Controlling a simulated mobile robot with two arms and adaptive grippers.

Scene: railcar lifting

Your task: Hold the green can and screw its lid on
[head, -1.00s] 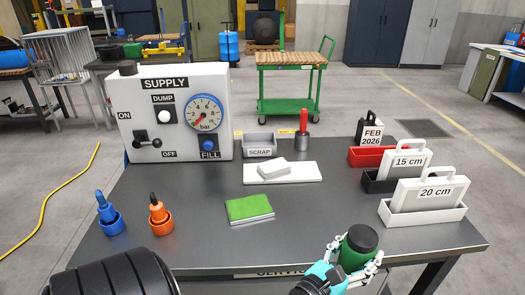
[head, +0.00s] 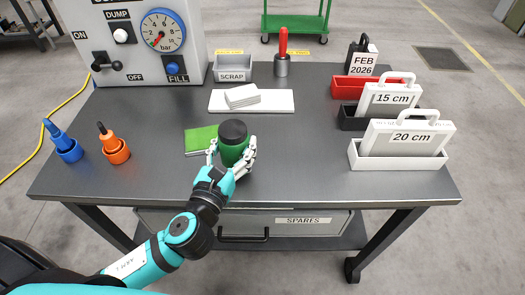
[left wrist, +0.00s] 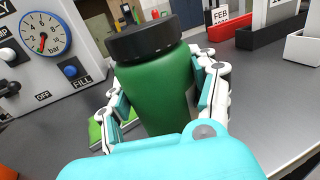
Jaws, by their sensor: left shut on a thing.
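The green can (head: 233,155) is upright over the front middle of the workbench, just right of the green pad. Its black lid (head: 233,129) sits on top of the can. I cannot tell how tightly it is screwed. My left gripper (head: 232,163) is shut on the can's body from the front, a finger on each side. In the left wrist view the can (left wrist: 158,92) fills the space between the fingers, with the lid (left wrist: 145,40) above them. I cannot tell whether the can's base touches the bench. My right gripper is not in view.
The supply panel (head: 90,60), blue bottle (head: 64,146) and orange bottle (head: 113,151) stand at left.

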